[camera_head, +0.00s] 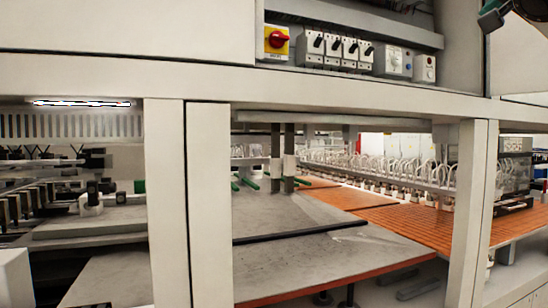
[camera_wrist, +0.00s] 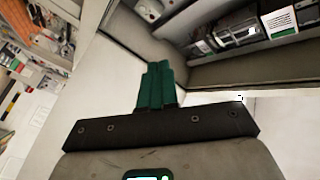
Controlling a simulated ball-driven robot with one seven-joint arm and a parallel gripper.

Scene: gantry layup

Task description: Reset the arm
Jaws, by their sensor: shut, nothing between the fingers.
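My gripper (camera_wrist: 157,70) shows in the wrist view. Its two green fingers are together, with nothing between them, and they point up in the picture from a dark bar. The fingers stand in front of a pale grey frame panel, and I cannot tell how far off it is. In the head view only a dark part of my arm with a green tip shows at the top right corner; the finger gap cannot be made out there.
A grey machine frame with an upright post (camera_head: 168,200) fills the head view. A red rotary switch (camera_head: 277,40) and several breakers (camera_head: 333,48) sit in its upper recess. Behind the posts lie a grey plate (camera_head: 300,262) and an orange surface (camera_head: 425,222).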

